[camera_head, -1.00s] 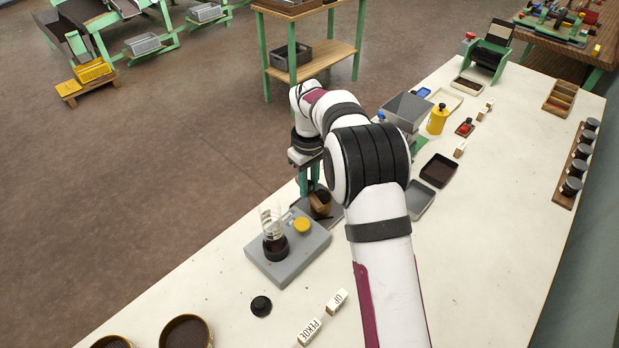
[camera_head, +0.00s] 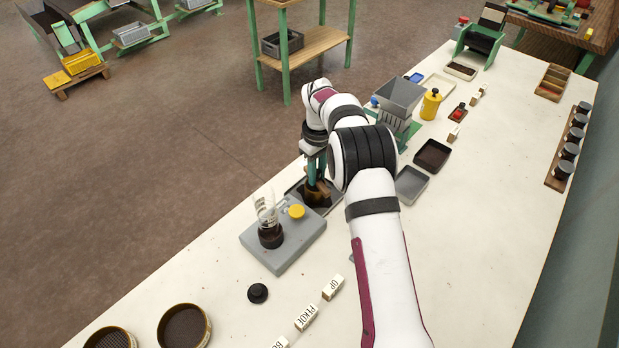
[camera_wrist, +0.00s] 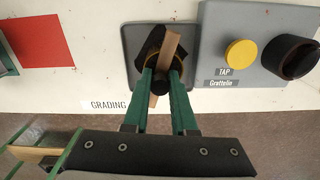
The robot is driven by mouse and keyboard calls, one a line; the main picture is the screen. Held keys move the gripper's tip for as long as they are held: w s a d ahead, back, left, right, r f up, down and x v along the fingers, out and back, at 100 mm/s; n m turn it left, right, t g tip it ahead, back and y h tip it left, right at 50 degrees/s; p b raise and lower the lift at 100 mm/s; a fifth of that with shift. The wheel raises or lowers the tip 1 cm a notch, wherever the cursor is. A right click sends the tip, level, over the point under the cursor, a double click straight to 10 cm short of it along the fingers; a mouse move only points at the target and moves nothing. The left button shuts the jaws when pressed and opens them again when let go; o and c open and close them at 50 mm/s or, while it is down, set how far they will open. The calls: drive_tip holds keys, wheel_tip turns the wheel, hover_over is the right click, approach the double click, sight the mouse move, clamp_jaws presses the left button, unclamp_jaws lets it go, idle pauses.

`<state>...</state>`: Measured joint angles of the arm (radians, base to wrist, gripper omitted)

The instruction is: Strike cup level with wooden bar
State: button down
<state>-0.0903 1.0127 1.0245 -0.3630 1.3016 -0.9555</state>
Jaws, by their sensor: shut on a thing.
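My gripper (camera_wrist: 161,86) has its green fingers closed on the wooden bar (camera_wrist: 166,58), a narrow light-brown strip. The bar lies across the dark cup (camera_wrist: 150,45) in the wrist view, at a slant. Whether it touches the rim cannot be told. A black round end shows between the fingertips. The cup stands in a grey tray (camera_wrist: 133,68), and the bar and fingers hide part of it. In the head view my gripper (camera_head: 316,183) points down over the tray (camera_head: 331,204), with the dark cup (camera_head: 316,201) below it.
Beside the tray is a grey tapping unit (camera_head: 288,249) with a yellow button (camera_head: 296,211) and a glass cylinder (camera_head: 266,208) in a black holder. A grey hopper (camera_head: 400,97) and shallow trays stand on the other side. Small label blocks (camera_head: 306,317) lie nearer. The bench's right middle is clear.

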drive_tip(key=w+d, duration=0.3)
wheel_tip(320, 180, up, 6)
drive_tip(key=shift+s+a, duration=0.25)
idle(0.4)
drive_tip(key=shift+d, duration=0.1)
